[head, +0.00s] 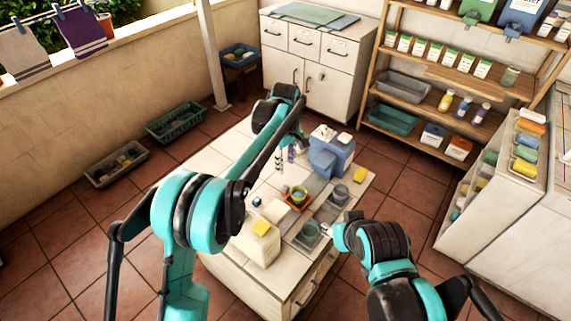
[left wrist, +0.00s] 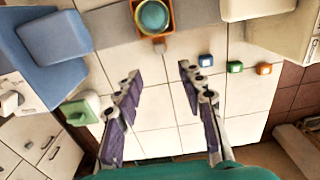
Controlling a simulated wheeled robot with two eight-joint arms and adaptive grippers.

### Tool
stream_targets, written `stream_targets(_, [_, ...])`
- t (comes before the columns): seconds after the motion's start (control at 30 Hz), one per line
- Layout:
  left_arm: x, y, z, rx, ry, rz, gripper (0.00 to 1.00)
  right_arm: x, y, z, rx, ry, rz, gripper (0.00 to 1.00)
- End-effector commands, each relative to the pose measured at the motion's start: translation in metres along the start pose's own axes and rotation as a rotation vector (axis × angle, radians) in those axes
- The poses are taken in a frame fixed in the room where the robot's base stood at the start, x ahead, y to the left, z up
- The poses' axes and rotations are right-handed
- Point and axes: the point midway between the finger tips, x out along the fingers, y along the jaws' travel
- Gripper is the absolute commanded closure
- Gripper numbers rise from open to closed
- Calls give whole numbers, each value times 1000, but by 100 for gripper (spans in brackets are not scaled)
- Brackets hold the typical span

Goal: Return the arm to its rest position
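My left arm (head: 240,165) reaches from the left out over the tiled washbasin counter (head: 205,160). Its gripper (head: 285,155) hangs pointing down above the far part of the counter. In the left wrist view the left gripper (left wrist: 160,75) has its two fingers spread apart, with only tiles between them. My right arm (head: 385,250) is bent at the lower right. Its end is by the counter's right edge, and its fingers cannot be made out.
Close to the left gripper are a blue box-shaped dispenser (head: 332,155) and an orange tray (head: 298,201) holding a cup. A wooden shelf (head: 455,75) stands behind.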

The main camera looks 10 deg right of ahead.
Motion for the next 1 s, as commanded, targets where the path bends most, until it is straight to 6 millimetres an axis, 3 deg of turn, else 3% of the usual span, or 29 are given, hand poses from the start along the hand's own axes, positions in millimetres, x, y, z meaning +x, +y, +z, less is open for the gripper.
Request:
stream_targets(0.3, [-1,-1,0,1,1,1,60,0,0,0,0,0,0,60])
stream_targets(0.47, [-21,-20,-9,38,14,30,60,0,0,0,0,0,0,60])
stream_targets(0.57, [-46,-49,-19,97,38,72,60,0,0,0,0,0,0,60])
stream_targets(0.73, [-86,-116,-30,225,106,150,60,0,0,0,0,0,0,60])
stream_targets(1.0, [-113,-228,-26,426,256,237,60,0,0,0,0,0,0,60])
